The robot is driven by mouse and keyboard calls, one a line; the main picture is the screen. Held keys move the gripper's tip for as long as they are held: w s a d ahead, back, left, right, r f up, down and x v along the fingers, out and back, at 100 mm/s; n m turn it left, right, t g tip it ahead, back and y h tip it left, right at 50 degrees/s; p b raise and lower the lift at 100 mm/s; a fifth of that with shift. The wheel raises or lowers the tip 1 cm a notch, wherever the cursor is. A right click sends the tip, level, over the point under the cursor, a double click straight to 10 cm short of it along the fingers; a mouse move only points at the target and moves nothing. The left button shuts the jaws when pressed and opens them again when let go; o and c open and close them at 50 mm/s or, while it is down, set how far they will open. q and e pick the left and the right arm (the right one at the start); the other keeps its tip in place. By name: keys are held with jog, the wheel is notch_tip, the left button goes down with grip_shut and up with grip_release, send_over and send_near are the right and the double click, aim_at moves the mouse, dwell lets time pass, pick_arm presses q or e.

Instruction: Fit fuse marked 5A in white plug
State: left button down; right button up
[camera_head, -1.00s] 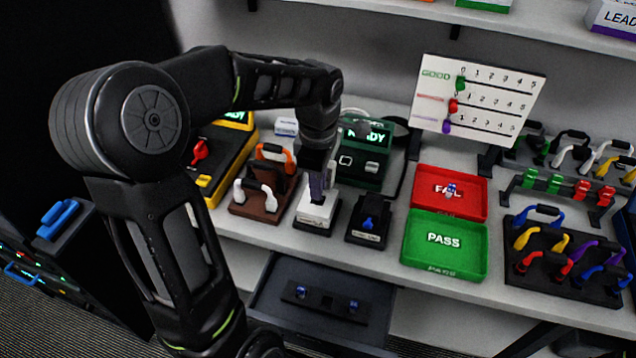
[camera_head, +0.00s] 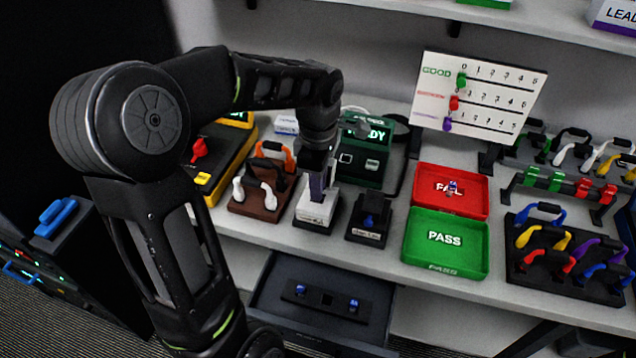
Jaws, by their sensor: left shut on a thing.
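The white plug (camera_head: 316,212) sits on a dark base on the bench, left of the middle. My left gripper (camera_head: 318,190) points straight down right above the plug, its fingertips at the plug's top. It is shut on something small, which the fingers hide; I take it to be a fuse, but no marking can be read. In the open drawer below, a dark holder (camera_head: 326,298) carries two blue-marked fuses (camera_head: 300,290) (camera_head: 353,304) with an empty-looking slot between them. My right gripper is not in view.
A small black stand with a blue part (camera_head: 369,220) is close to the plug's right. A brown rack (camera_head: 257,205) with white and orange handles is on its left. Red FAIL (camera_head: 478,204) and green PASS (camera_head: 445,262) trays lie right. The open drawer (camera_head: 262,300) juts out below.

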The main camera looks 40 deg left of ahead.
pick_arm(q)
jog(key=shift+f+b, duration=0.45)
jog(key=shift+b, duration=0.05)
dwell(0.8)
jog(key=c, duration=1.3)
grip_release()
jog(key=shift+c, duration=0.2)
jog(key=o, duration=0.3)
jog(key=shift+r, duration=0.1)
jog(key=shift+w+r, duration=0.1)
jog(key=shift+r, duration=0.05)
